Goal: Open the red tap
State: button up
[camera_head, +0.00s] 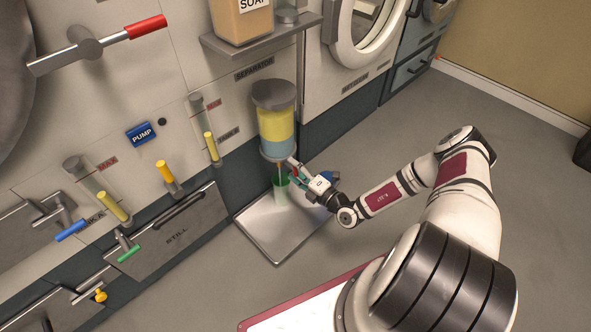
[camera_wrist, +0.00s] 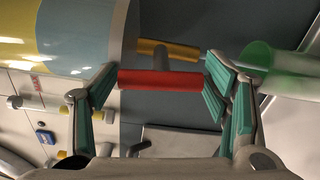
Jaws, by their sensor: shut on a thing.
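The red tap (camera_wrist: 160,80) is a red cylindrical handle on a grey stem, close to the bottom of the separator vessel in the wrist view. My gripper (camera_wrist: 160,92) has a green-padded finger at each end of the handle and is shut on it. In the head view my gripper (camera_head: 292,172) is just below the separator (camera_head: 277,128), a clear vessel with yellow liquid above blue. The handle is mostly hidden there by my fingers.
A green cup (camera_head: 280,181) stands under the separator on a metal tray (camera_head: 272,240); it is close beside my right finger in the wrist view (camera_wrist: 285,58). A brass-coloured spout (camera_wrist: 168,50) is behind the handle. A red-ended lever (camera_head: 147,27) is on the wall.

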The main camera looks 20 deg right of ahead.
jog(key=shift+w+d, duration=0.2)
jog(key=shift+w, duration=0.05)
jog(key=o, duration=1.2)
jog(key=shift+c, duration=0.2)
jog(key=shift+s, duration=0.1)
jog(key=v, duration=1.2)
